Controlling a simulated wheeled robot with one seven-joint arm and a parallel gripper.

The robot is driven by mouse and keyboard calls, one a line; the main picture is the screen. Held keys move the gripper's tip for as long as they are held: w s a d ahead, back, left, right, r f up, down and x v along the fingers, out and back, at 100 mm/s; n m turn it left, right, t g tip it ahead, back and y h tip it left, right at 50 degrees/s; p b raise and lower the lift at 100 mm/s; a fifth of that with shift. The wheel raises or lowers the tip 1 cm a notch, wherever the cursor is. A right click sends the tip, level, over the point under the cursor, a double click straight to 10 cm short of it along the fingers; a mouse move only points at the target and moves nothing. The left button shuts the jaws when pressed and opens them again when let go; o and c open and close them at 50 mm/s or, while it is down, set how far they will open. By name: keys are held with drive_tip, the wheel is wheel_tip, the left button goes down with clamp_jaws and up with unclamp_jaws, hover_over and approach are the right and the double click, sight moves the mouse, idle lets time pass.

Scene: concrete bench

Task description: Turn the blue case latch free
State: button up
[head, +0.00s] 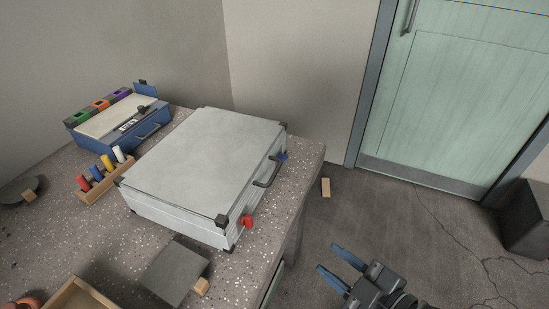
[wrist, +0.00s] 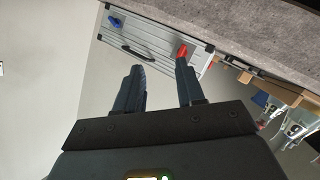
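A closed silver-grey case (head: 200,165) with black corners lies on the speckled bench. Its front face carries a dark handle (head: 267,172), a blue latch (head: 282,156) near the far corner and a red latch (head: 247,221) near the close corner. In the wrist view the blue latch (wrist: 115,21) is at upper left and the red latch (wrist: 182,52) is close to the right fingertip in the picture; I cannot tell whether they touch. My gripper (head: 340,268) is open and empty, right of the bench and apart from the blue latch. Its fingers (wrist: 158,80) are spread.
On the bench (head: 130,240) are a blue case (head: 115,120) with coloured blocks, a rack of coloured pegs (head: 103,177), a grey plate (head: 172,268) and a wooden tray (head: 80,295). Floor right of the bench is mostly clear, before a green door (head: 455,100).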

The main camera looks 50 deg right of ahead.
drive_tip(key=w+d+n+h, duration=0.1)
drive_tip(key=w+d+n, duration=0.2)
drive_tip(key=w+d, duration=0.45)
drive_tip(key=n+h, duration=0.2)
drive_tip(key=n, duration=0.1)
approach(285, 159)
drive_tip(key=shift+w+d+g+p, duration=0.35)
drive_tip(key=shift+w+p, duration=0.1)
drive_tip(key=shift+w, duration=0.1)
drive_tip(key=shift+x, duration=3.9)
clamp_jaws()
